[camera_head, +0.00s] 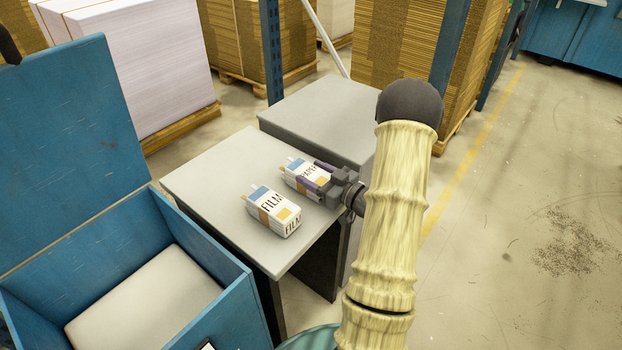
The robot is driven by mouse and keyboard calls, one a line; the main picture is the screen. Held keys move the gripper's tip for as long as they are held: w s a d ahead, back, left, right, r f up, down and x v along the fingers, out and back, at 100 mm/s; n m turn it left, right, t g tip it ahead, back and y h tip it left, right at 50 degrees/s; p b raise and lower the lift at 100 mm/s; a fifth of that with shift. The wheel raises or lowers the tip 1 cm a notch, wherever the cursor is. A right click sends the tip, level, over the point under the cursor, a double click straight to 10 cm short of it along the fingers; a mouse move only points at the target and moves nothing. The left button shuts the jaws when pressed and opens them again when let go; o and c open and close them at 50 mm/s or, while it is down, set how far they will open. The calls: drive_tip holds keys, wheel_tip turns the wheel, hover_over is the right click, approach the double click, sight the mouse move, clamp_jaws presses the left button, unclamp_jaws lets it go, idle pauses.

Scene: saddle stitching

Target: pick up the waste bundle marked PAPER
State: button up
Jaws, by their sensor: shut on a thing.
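The bundle marked PAPER (300,172) lies on the grey table, a white block with blue and orange marks. My gripper (318,178) reaches in from the right and is shut on it, with one dark finger along its far side and one along its near side. The fingers and palm hide part of the bundle. I cannot tell whether it is lifted off the table top. A second bundle, marked FILM (273,211), lies in front and to the left of it, close by.
The grey table (200,177) is bare around the bundles. A higher grey block (325,110) stands behind it. An open blue bin (225,318) with a raised lid (70,150) stands at the left front. Pallets of stacked sheets (145,65) stand behind. Open floor (520,230) lies at the right.

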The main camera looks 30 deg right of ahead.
sight(315, 174)
wheel_tip(315, 174, up, 10)
drive_tip(key=shift+s+p, duration=0.1)
drive_tip(key=shift+p, duration=0.7)
